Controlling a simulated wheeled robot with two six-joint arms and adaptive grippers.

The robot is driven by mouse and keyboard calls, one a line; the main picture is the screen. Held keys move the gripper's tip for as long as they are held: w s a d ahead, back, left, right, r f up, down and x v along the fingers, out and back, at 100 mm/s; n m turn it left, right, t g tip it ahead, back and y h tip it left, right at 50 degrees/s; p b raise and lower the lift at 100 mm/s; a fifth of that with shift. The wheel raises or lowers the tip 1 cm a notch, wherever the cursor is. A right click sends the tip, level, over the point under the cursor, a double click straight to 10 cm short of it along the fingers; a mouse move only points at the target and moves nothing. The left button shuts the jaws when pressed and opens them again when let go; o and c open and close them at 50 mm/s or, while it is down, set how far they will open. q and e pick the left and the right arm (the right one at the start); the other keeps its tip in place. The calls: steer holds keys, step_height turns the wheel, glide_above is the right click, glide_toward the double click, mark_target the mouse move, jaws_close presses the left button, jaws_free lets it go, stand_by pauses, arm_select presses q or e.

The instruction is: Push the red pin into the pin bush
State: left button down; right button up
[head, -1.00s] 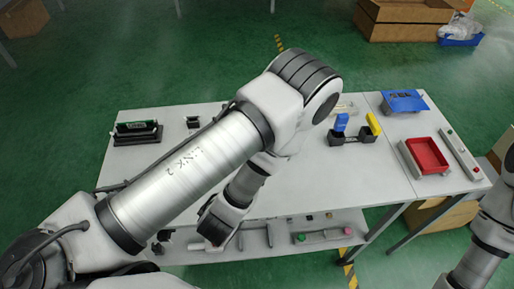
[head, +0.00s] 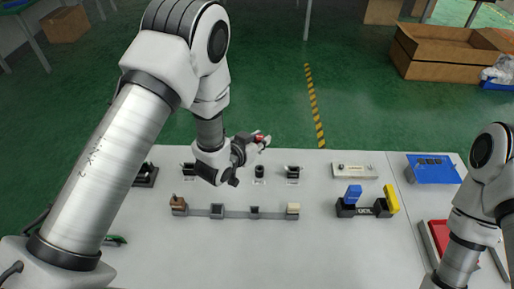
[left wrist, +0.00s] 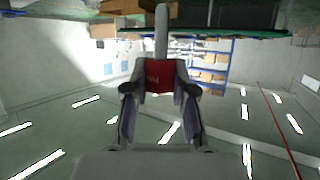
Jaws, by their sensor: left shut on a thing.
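My left gripper (head: 257,140) is shut on the red pin (head: 260,138) above the far part of the table. In the left wrist view the pin's red block (left wrist: 159,76) sits between the two fingers (left wrist: 160,92), and a grey shaft (left wrist: 161,28) extends away from them. The pin is apart from the fixtures below it. I cannot tell which fixture is the pin bush; candidates are small black fixtures (head: 259,172) in the back row and a grey bar (head: 235,213) with square sockets. My right gripper is out of view.
A black holder (head: 364,211) carries a blue block (head: 353,194) and a yellow block (head: 391,198). A white fixture (head: 354,170), a blue panel (head: 433,168) and a red tray (head: 440,236) stand right. The front middle of the table is clear.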

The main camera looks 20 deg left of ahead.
mark_target(259, 153)
arm_select(q)
steer(key=shift+s, duration=0.1)
steer(key=shift+f+b, duration=0.7)
steer(key=shift+f, duration=0.05)
steer(key=shift+f+b, duration=1.65)
steer(key=shift+f, duration=0.5)
steer(key=shift+f+b, duration=1.75)
steer(key=shift+f, duration=0.35)
steer(key=c, duration=0.9)
jaws_free()
steer(key=v, duration=0.6)
steer(key=shift+s+r, duration=0.1)
steer(key=shift+s, duration=0.15)
steer(key=shift+s+a+r, duration=0.2)
steer(key=shift+s+a, duration=0.05)
steer(key=shift+s, duration=0.15)
